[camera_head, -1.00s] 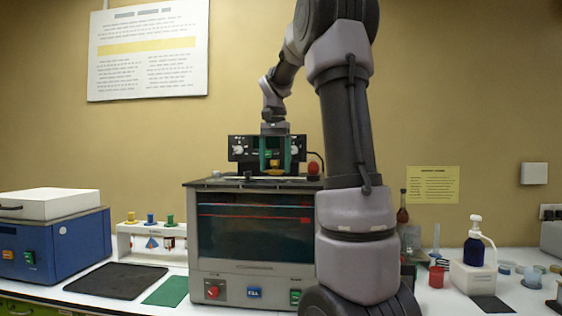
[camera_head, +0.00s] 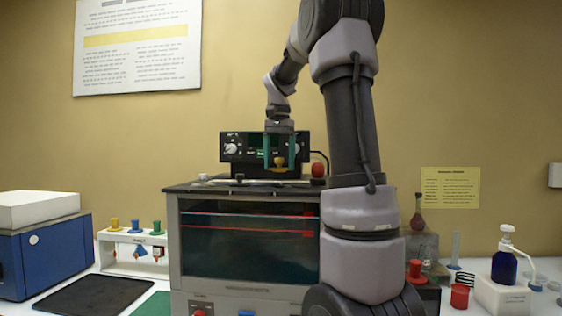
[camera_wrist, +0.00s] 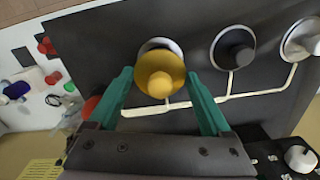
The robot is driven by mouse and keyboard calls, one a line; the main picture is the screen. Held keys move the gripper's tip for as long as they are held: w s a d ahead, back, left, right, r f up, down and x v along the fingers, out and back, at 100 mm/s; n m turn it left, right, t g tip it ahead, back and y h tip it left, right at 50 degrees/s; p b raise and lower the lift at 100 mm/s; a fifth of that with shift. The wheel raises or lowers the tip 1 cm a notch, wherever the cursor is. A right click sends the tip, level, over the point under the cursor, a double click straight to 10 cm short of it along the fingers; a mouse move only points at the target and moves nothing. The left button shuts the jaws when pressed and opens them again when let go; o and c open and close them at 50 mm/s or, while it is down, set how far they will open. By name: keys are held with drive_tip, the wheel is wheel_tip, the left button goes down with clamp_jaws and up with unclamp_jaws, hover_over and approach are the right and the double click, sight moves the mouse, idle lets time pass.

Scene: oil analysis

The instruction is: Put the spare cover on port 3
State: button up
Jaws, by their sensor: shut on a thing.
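A yellow round cover (camera_wrist: 160,75) with a knob is between the two green fingers of my gripper (camera_wrist: 163,98), which is shut on it. In the head view my gripper (camera_head: 281,158) holds the yellow cover (camera_head: 279,162) just above the top plate of the bath (camera_head: 250,240). In the wrist view a pale port ring (camera_wrist: 152,42) shows past the cover's edge. The cover hides most of that port, and I cannot tell whether they touch. Beside it are a dark-topped port (camera_wrist: 234,48) and a pale-topped port (camera_wrist: 304,40). No port number is readable.
A black control box (camera_head: 258,148) stands behind my gripper. A red ball-shaped thing (camera_head: 318,170) is close on the right. A white rack (camera_head: 105,250) with coloured knobs and a blue machine (camera_head: 40,250) stand at left. Bottles and cups are at right.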

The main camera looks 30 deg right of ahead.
drive_tip(key=shift+w+d+f, duration=0.1)
drive_tip(key=shift+f, duration=2.2)
drive_tip(key=shift+r, duration=0.3)
drive_tip(key=shift+f, duration=0.4)
drive_tip(key=o, duration=1.2)
